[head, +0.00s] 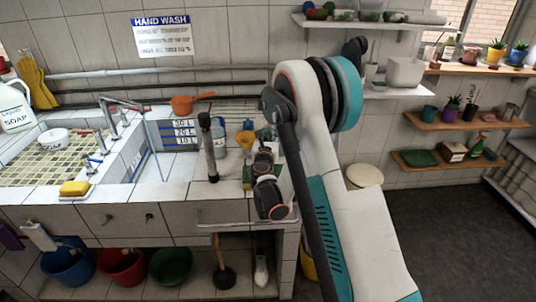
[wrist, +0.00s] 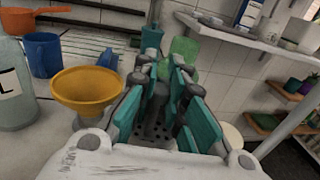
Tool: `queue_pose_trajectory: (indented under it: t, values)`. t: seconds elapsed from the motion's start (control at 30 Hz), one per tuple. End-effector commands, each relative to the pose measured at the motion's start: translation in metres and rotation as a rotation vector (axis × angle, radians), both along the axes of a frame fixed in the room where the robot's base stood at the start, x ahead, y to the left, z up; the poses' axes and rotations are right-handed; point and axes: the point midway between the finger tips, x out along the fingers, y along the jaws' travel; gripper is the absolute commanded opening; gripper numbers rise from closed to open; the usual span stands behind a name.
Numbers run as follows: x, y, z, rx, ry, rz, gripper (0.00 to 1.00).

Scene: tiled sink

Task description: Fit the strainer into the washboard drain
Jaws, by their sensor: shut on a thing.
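My gripper (wrist: 165,78) shows its teal finger pads in the wrist view. In the head view my wrist (head: 267,175) is above the right end of the tiled counter, and the fingers and the held piece cannot be made out there. A ridged white surface (wrist: 85,36), perhaps the washboard, lies beyond the funnel at upper left in the wrist view. I cannot make out its drain opening.
A yellow funnel (wrist: 86,88) stands close to the left of my fingers, near a pale jug (wrist: 12,90) and a blue cup (wrist: 43,57). A green bottle (wrist: 184,50) is just beyond them. A dark upright cylinder (head: 208,147) stands on the counter. Wall shelves (head: 385,90) are at right.

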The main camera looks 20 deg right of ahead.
Motion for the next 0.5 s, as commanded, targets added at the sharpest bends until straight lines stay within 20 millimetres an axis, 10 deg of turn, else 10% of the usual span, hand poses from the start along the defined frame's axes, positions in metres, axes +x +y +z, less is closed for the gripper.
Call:
queue_pose_trajectory:
  t: [0.5]
  values:
    - [0.0, 0.0, -0.057, 0.0, 0.0, 0.0, 0.0]
